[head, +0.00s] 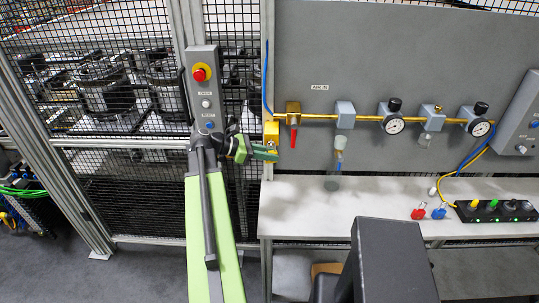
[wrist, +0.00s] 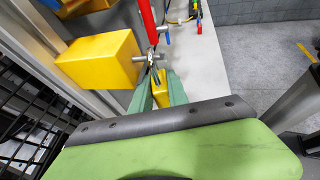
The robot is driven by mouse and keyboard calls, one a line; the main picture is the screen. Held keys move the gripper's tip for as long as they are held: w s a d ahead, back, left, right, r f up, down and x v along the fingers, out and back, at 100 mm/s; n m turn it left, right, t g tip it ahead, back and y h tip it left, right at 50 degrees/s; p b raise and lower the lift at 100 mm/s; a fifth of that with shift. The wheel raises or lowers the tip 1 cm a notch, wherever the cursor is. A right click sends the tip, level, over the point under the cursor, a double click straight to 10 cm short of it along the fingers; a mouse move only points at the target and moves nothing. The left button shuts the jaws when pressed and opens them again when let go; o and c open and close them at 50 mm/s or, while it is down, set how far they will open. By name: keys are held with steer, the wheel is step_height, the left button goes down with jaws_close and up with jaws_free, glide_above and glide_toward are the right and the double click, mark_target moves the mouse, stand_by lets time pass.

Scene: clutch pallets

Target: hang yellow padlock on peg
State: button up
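My gripper (wrist: 159,92) is shut on the yellow padlock (wrist: 160,90), whose body sits between the two green fingers with the shackle upward. In the head view my gripper (head: 270,153) is at the post left of the grey panel. A thin metal peg (wrist: 138,59) sticks out of a yellow block (wrist: 98,60). The shackle overlaps the peg's end in the wrist view; I cannot tell whether it is around the peg or only beside it. The yellow block (head: 271,131) also shows just above my gripper in the head view, where the padlock cannot be told apart.
A red valve handle (head: 294,135) hangs close to the right of the block. The bench (head: 320,205) below holds a red padlock (head: 418,213), a blue padlock (head: 439,212) and a black strip (head: 495,211). A mesh fence (head: 100,90) stands on the left.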

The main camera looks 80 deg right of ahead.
steer(key=p+v, duration=0.6)
steer(key=v, duration=1.1)
steer(key=shift+w, duration=0.15)
steer(key=shift+a, duration=0.1)
